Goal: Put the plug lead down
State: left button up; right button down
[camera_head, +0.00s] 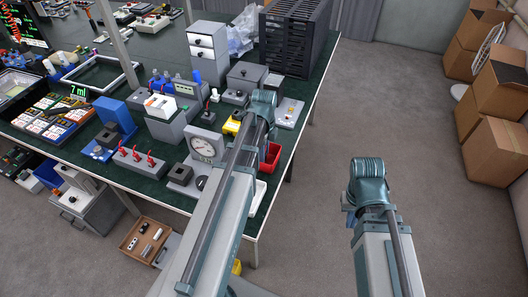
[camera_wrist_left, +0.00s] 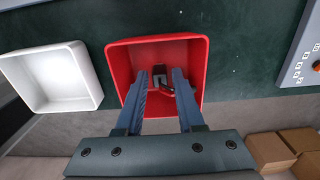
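My left gripper (camera_wrist_left: 162,72) reaches down into a red bin (camera_wrist_left: 115,72) in the left wrist view. Its two fingers stand apart. Between and beyond their tips is a small dark piece with a red, curved part (camera_wrist_left: 169,92), apparently the plug lead, low in the bin. Gaps seem to show beside it, though contact is hard to judge. In the head view the red bin (camera_head: 272,157) shows partly behind my left arm at the table's edge. My right arm stands out over the floor; its gripper (camera_head: 350,217) is mostly hidden beneath the wrist.
A white tray (camera_wrist_left: 55,80) stands left of the red bin. A panel with buttons (camera_wrist_left: 303,70) lies to the right. A dial gauge (camera_head: 204,147), a yellow piece (camera_head: 232,126) and grey boxes crowd the green table near my left arm. Cardboard boxes (camera_head: 495,150) stand at the right.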

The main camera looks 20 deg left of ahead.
pick_arm(q)
jog(key=shift+o, duration=0.7)
jog(key=shift+r, duration=0.1)
notch_tip(320, 180, up, 13)
jog(key=p, duration=1.3)
jog(key=s+d+n, duration=0.6)
jog(key=s+d, duration=0.1)
jog(key=d, duration=0.3)
jog(key=s+d+n+y, duration=0.1)
jog(key=s+d+n, duration=0.5)
jog(key=d, duration=0.5)
jog(key=shift+s+d+n, duration=0.2)
jog(key=shift+s+n, duration=0.15)
jog(key=shift+n, duration=0.45)
jog(key=shift+s, duration=0.1)
